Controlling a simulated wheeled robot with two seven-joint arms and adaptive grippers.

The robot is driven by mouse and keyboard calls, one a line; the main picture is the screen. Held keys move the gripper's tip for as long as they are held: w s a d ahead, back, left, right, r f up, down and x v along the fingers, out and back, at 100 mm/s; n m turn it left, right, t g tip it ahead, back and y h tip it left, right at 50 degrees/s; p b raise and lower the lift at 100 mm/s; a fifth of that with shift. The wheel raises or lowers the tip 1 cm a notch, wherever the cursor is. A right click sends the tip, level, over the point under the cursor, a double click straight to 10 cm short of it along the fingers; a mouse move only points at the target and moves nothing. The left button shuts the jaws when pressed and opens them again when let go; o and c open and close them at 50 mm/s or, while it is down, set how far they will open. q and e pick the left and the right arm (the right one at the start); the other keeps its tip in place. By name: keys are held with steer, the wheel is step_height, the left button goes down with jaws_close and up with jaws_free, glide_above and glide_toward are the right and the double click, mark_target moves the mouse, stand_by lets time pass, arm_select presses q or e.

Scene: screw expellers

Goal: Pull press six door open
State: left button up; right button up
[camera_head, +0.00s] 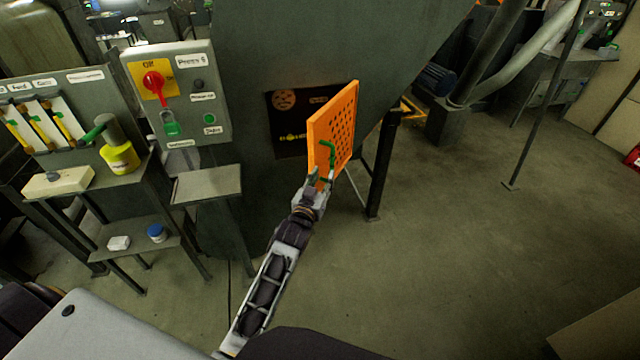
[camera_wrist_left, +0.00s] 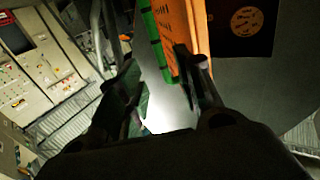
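The orange perforated door (camera_head: 343,118) of the press stands swung out from the dark green machine body, so the dark opening (camera_head: 288,138) beside it is exposed. A green handle (camera_head: 329,158) sits on the door's face near its lower free edge. My left gripper (camera_head: 319,178) is at the lower end of this handle. In the left wrist view the two fingers (camera_wrist_left: 160,85) are spread apart, with the green handle (camera_wrist_left: 152,45) and the orange door edge (camera_wrist_left: 187,35) just beyond them. I cannot tell whether a finger touches the door. My right gripper is not in view.
Left of the door is a control box (camera_head: 180,95) labelled Press 6 with a red switch. A small shelf (camera_head: 207,185) and a table with a yellow container (camera_head: 120,158) stand at left. A dark post (camera_head: 382,170) stands right of the door.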

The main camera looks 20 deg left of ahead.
arm_select(q)
steer(key=shift+s, duration=0.95)
